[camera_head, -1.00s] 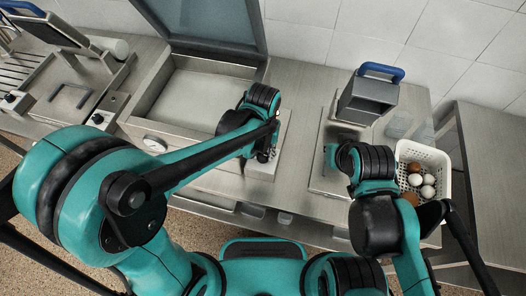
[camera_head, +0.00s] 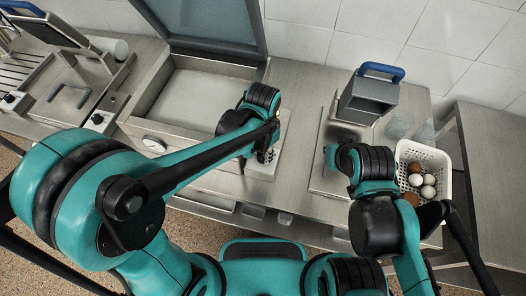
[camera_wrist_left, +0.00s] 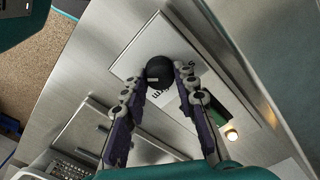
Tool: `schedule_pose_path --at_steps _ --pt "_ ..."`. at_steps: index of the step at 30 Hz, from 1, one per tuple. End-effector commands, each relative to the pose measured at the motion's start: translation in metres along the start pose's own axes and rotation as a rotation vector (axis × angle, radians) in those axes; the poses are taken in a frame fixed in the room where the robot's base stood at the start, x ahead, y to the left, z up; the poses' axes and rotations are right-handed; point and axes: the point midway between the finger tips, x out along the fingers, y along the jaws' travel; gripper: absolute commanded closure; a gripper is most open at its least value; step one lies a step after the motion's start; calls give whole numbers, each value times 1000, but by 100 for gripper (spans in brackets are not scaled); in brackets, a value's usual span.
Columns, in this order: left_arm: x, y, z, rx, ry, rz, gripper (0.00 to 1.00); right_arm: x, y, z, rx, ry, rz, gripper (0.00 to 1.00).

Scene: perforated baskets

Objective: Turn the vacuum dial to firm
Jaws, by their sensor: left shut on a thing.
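The black dial (camera_wrist_left: 159,69) sits on a pale panel (camera_wrist_left: 137,61) in the left wrist view. The lettering beside it is partly covered and I cannot read the setting. My left gripper (camera_wrist_left: 168,72) is shut on the dial, with one finger on each side of it. In the head view my left gripper (camera_head: 264,152) is over the right side of the steel machine, and the dial is hidden there. My right arm is over the counter farther right; its fingers do not show.
A green piece (camera_wrist_left: 205,108) and a lit round lamp (camera_wrist_left: 232,135) are close to the fingers. The machine's lid (camera_head: 208,25) stands open over an empty chamber (camera_head: 195,100). A white perforated basket (camera_head: 443,178) with several eggs is at the right.

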Motion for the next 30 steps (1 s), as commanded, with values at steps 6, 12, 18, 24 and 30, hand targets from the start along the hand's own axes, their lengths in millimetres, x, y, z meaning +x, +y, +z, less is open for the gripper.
schedule_pose_path --at_steps 6,12,18,24,30 --pt "0 0 0 18 0 0 100 0 0 0 0 0 0 100" --pt "0 0 0 18 0 0 100 0 0 0 0 0 0 100" --pt "0 0 0 18 0 0 50 0 0 0 0 0 0 100" --pt "0 0 0 17 0 0 50 0 0 0 0 0 0 100" --pt "-8 0 0 17 0 0 50 0 0 0 0 0 0 100"
